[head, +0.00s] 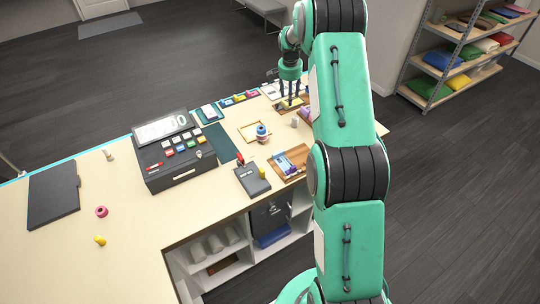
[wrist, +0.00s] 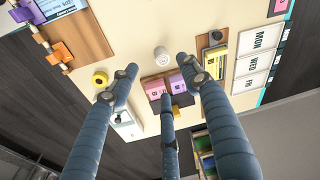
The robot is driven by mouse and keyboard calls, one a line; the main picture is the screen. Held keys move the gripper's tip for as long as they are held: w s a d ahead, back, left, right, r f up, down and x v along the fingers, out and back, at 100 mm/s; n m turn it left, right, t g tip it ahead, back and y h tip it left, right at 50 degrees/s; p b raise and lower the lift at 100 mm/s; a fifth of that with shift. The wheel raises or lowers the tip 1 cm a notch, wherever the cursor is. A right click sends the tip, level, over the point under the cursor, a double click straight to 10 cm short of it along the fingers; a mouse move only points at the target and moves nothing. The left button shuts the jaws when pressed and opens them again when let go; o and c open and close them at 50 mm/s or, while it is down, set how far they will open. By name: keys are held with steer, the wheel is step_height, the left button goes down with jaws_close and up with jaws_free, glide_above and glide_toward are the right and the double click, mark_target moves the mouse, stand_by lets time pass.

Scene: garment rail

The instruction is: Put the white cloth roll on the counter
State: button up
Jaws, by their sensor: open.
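Several pale rolls (head: 215,244) lie side by side in the open shelf under the counter (head: 130,240); they look like rolled cloth. A small white cylinder (head: 295,122) stands on the countertop and also shows in the wrist view (wrist: 162,54); I cannot tell whether it is cloth. My gripper (head: 289,102) is over the far end of the counter, well away from the shelf. In the wrist view its dark fingers (wrist: 152,84) are spread, with nothing held between them.
A cash register (head: 172,150), trays (head: 292,161), a blue-and-white bottle (head: 262,133) and a black folder (head: 54,194) are on the counter. Its front left is mostly clear, apart from a pink ring (head: 102,211) and yellow piece (head: 100,240). A shelving rack (head: 460,55) stands far right.

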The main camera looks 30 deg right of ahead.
steer(key=s+a+r+n+t, duration=0.1)
steer(key=s+a+r+n, duration=0.1)
steer(key=s+a+r, duration=0.55)
steer(key=s+a+r+n, duration=0.2)
steer(key=s+a+r, duration=0.3)
steer(key=a+r, duration=0.5)
steer(key=s+a+r+n+t, duration=0.1)
steer(key=s+a+r+n, duration=0.1)
steer(key=s+a+r, duration=0.7)
steer(key=s+a+r+n+t, duration=0.1)
steer(key=s+a+r+n, duration=0.15)
steer(key=s+a, duration=0.35)
steer(key=s+a+r+n, duration=0.1)
steer(key=s+a+r, duration=0.25)
steer(key=s, duration=0.35)
steer(key=s+a+f+n, duration=0.1)
steer(key=s+a, duration=0.1)
steer(key=s, duration=0.6)
steer(key=s+a+f+n+t+y, duration=0.1)
steer(key=s+a+f+n, duration=0.1)
steer(key=s, duration=0.5)
steer(key=shift+s+a+f, duration=0.15)
steer(key=shift+s+a, duration=0.2)
steer(key=shift+a, duration=0.4)
step_height(320, 180, down, 14)
steer(key=b, duration=1.4)
